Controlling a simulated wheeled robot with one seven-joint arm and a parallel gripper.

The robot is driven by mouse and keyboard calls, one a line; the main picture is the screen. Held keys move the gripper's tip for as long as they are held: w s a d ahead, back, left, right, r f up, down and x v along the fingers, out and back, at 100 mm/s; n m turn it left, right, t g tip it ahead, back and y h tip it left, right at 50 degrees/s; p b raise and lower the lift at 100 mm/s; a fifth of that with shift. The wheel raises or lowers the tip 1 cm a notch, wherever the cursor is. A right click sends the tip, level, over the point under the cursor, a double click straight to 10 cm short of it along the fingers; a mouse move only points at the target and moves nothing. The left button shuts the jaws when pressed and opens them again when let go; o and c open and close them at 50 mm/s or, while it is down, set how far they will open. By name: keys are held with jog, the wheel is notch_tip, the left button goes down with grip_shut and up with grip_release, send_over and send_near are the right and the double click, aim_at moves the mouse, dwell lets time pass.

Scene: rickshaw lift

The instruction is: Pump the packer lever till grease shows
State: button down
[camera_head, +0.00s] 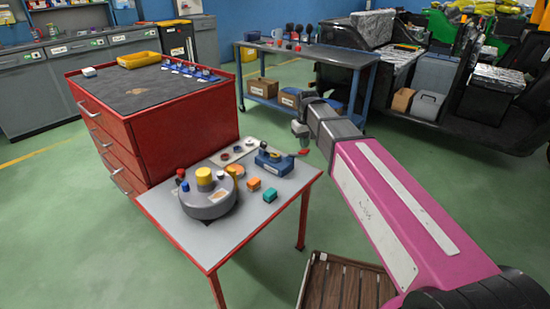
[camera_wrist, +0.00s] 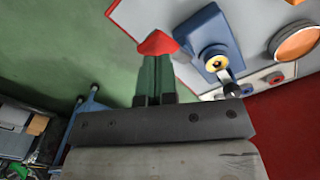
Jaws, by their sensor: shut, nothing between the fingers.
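The packer (camera_head: 272,162) is a small blue device at the back right of the red-edged table, with a red lever end (camera_head: 303,152) sticking out to its right. In the wrist view the blue packer body (camera_wrist: 205,35) shows a round yellow opening, and the red lever end (camera_wrist: 158,43) lies right at my fingertips. My gripper (camera_wrist: 155,62) is shut with nothing between its fingers. It also shows in the head view (camera_head: 300,132), above and close to the lever. I cannot tell whether the fingers touch the lever. Any grease is too small to make out.
A red drawer cabinet (camera_head: 155,120) stands behind left. A wooden crate (camera_head: 345,285) is on the floor at the front. Green floor is open between benches.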

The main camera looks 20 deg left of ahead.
aim_at(304, 151)
jog(key=shift+f, duration=2.15)
jog(key=shift+r, duration=4.25)
